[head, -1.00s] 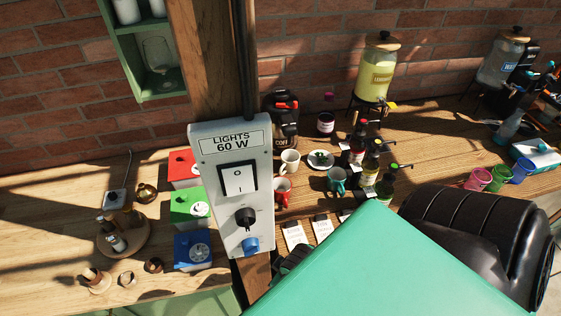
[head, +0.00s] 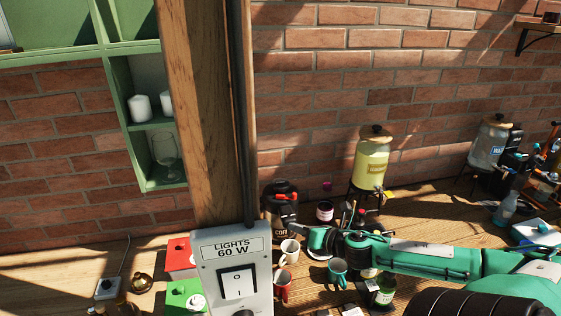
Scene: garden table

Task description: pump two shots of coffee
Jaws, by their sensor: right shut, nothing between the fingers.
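The black coffee pump pot (head: 277,208) stands at the back of the table by the brick wall, with a light label reading "COFF" low on its front. My right gripper (head: 291,221) is shut and empty, with its tips at the front right of the pot near its upper part. I cannot tell whether they touch it. A cream mug (head: 290,247) stands in front of the pot, just below the gripper tips; its inside is not clear. My left gripper is out of view.
A red mug (head: 281,284), teal mug (head: 337,269) and green-labelled bottle (head: 384,291) stand in front of my right arm, which hides other bottles. A lights switch box (head: 236,276) on the post (head: 200,120) stands close left. A lemonade dispenser (head: 372,160) stands behind.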

